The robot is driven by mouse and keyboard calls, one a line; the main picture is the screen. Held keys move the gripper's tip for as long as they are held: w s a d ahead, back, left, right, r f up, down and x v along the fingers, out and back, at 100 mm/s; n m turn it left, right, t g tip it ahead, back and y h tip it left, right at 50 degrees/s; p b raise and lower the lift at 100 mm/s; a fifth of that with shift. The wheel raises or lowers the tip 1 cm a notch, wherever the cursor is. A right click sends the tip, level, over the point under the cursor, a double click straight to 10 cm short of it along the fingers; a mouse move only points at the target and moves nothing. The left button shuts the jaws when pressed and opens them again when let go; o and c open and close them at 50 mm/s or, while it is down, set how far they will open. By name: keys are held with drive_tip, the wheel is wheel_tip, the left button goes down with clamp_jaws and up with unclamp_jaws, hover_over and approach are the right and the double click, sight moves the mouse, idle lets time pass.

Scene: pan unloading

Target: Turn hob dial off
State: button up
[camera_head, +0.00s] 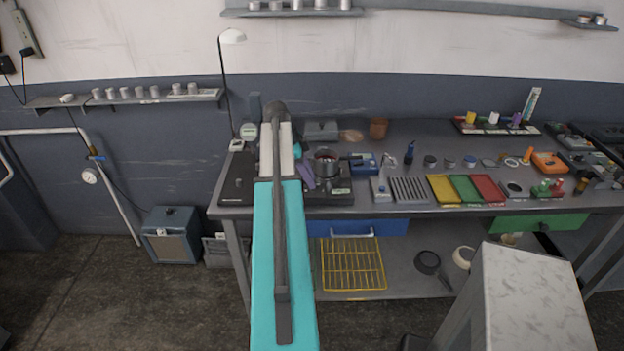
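A small dark hob (328,199) sits on the left part of the workbench, with a small light-green panel on its front right. A dark metal pan (326,170) stands upright on it, with something reddish inside. The hob's dial is too small to make out, and its setting cannot be read. My turquoise and grey arm reaches from the bottom of the picture up to the bench, just left of the hob. It covers part of the bench there. I cannot make out my gripper; it seems hidden behind the arm.
The grey workbench (400,135) is crowded. Right of the hob are a slotted rack (409,190) and yellow (444,189), green (467,189) and red trays (488,189). A dark flat board (237,180) lies left of my arm. A pale block (525,285) stands at front right.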

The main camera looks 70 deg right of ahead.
drive_tip(key=shift+x, duration=1)
clamp_jaws()
